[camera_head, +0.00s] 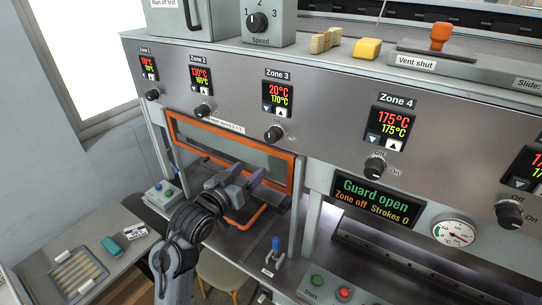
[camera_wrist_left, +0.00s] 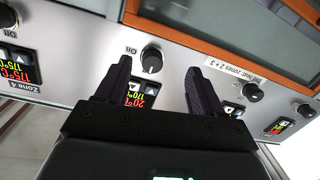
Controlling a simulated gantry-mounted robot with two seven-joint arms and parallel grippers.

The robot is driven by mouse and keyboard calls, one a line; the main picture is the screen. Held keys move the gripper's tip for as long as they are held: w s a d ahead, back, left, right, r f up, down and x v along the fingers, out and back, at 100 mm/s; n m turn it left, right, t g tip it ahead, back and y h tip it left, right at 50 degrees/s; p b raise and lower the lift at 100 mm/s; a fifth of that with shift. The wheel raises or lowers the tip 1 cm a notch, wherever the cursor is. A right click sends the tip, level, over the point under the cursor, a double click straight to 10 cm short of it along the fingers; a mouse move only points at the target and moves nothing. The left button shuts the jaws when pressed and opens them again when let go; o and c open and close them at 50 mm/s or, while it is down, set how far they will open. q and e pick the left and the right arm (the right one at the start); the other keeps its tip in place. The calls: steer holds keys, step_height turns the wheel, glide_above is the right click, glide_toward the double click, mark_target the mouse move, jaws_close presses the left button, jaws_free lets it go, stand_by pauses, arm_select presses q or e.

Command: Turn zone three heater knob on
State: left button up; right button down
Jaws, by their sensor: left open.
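The zone three heater knob (camera_head: 273,134) is a round black knob under the Zone 3 display (camera_head: 276,98), which reads 20°C in red over 170°C in green. "Off" stands above the knob and "On" to its side. In the left wrist view the panel is upside down; the knob (camera_wrist_left: 151,59) shows between my fingertips, its pale mark seeming to point towards the display, the Off side. My left gripper (camera_head: 242,174) is open and empty, below the knob in front of the orange-framed window, apart from the knob. My right gripper is not in view.
The Zone 2 knob (camera_head: 203,111) and Zone 4 knob (camera_head: 375,168) flank it. The orange frame (camera_head: 292,172) lies just below the panel. A screen (camera_head: 377,202) reads "Guard open, Zone off, Strokes 0". A blue-topped lever (camera_head: 275,246) stands below.

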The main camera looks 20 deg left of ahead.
mark_target(269, 138)
arm_select(q)
steer(key=shift+t, duration=0.4)
steer(key=w+r, duration=0.1)
steer(key=w, duration=0.2)
steer(key=w+d+r+p, duration=0.1)
steer(key=w, duration=0.2)
steer(key=w+r+p, duration=0.1)
steer(key=w+r, duration=0.1)
steer(key=w, duration=0.1)
steer(key=shift+w+d, duration=0.3)
steer(key=shift+d, duration=0.05)
steer(key=shift+w+d+f, duration=0.1)
steer(key=shift+w+d, duration=0.05)
steer(key=shift+w, duration=0.7)
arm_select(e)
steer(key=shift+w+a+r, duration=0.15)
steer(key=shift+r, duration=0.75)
arm_select(q)
steer(key=shift+c, duration=0.2)
steer(key=c, duration=1)
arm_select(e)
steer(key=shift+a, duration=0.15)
